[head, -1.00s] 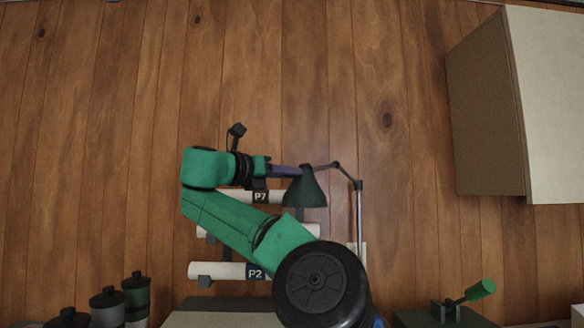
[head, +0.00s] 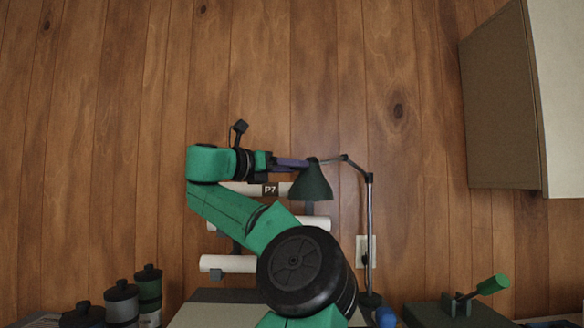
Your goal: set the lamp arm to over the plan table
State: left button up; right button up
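The lamp has a dark green cone shade (head: 311,182) that hangs from a thin jointed lamp arm (head: 357,166). The lamp arm joins the top of an upright metal post (head: 369,230). The shade hangs to the left of the post. My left gripper (head: 292,163) reaches in from the left, its purple-grey fingers at the top of the shade. I cannot tell whether they close on it. My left forearm hides part of the space below. A pale tabletop (head: 215,316) shows at the bottom edge; I cannot tell if it is the plan table. My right gripper is out of view.
White rolls, one on a wall rack labelled P7 (head: 270,190), lie behind my arm. Lidded canisters (head: 121,303) stand at lower left. A green-handled lever (head: 490,286) is at lower right. A cabinet (head: 500,110) juts out at upper right. The wood wall above is bare.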

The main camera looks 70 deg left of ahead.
pick_arm(q)
jog(key=shift+s+d, duration=0.2)
jog(key=b+v, duration=0.2)
jog(key=v, duration=1.2)
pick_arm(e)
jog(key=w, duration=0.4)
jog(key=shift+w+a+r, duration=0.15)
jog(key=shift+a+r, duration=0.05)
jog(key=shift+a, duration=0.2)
